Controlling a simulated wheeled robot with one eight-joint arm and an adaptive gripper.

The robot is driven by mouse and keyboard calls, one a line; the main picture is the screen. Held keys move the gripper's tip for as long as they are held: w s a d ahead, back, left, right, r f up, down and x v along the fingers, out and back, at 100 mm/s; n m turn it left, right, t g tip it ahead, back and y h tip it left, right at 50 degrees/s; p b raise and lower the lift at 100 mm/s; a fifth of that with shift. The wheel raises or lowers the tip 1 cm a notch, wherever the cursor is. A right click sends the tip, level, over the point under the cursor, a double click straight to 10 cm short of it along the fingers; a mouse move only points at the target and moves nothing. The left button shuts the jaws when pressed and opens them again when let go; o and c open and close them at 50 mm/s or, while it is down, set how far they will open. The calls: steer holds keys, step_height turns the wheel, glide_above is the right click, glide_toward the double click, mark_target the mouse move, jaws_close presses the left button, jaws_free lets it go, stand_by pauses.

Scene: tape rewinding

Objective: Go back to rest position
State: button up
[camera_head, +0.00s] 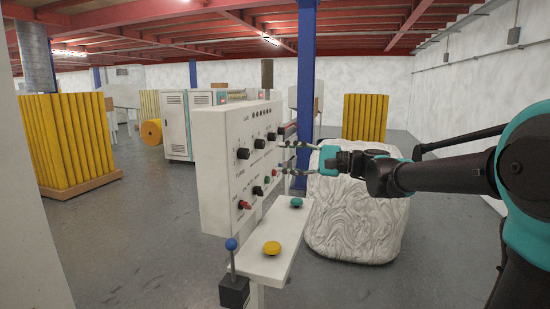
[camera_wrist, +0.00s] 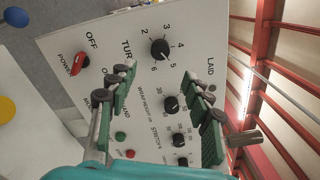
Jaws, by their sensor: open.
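My gripper (camera_head: 284,159) is open and empty, reaching left toward the white control panel (camera_head: 222,190) in the head view. In the wrist view its two green-padded fingers (camera_wrist: 162,82) are spread in front of the panel face (camera_wrist: 125,55). A black dial (camera_wrist: 160,49) marked with numbers shows between the fingertips, and another black knob (camera_wrist: 171,103) lies below it. A red power switch (camera_wrist: 80,65) is at the left, pointing near OFF. A small green button (camera_wrist: 120,135) and a red one (camera_wrist: 130,153) are lower down. I cannot tell how far the fingertips are from the panel.
A white shelf below the panel holds a yellow button (camera_head: 271,248) and a green button (camera_head: 296,202). A blue-knobbed lever (camera_head: 232,245) stands at its front. A wrapped white bale (camera_head: 355,222) stands below my arm. Yellow rolls (camera_head: 68,140) stand at left; grey floor there is open.

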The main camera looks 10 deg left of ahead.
steer(key=shift+d, duration=0.15)
steer(key=s+d+f+n+t+h, duration=0.1)
steer(key=s+d+f+h, duration=0.2)
steer(key=f, duration=0.5)
steer(key=s+d+f+n+h, duration=0.1)
steer(key=s+d+f+h, duration=0.15)
steer(key=d+f, duration=0.4)
steer(key=s+d+f+n+t+h, duration=0.1)
steer(key=s+d+f+h, duration=0.15)
steer(key=f, duration=0.75)
steer(key=s+d+f+n+h, duration=0.1)
steer(key=s+d+f+h, duration=0.4)
steer(key=d+f, duration=0.3)
steer(key=s+d+f+n+h, duration=0.1)
steer(key=s+d+f+h, duration=0.3)
steer(key=d+f, duration=0.4)
steer(key=d+h, duration=0.1)
steer(key=d, duration=0.4)
steer(key=shift+s+d+f+n+t, duration=0.2)
steer(key=shift+s+f+n+t, duration=0.1)
steer(key=shift+s+n, duration=0.1)
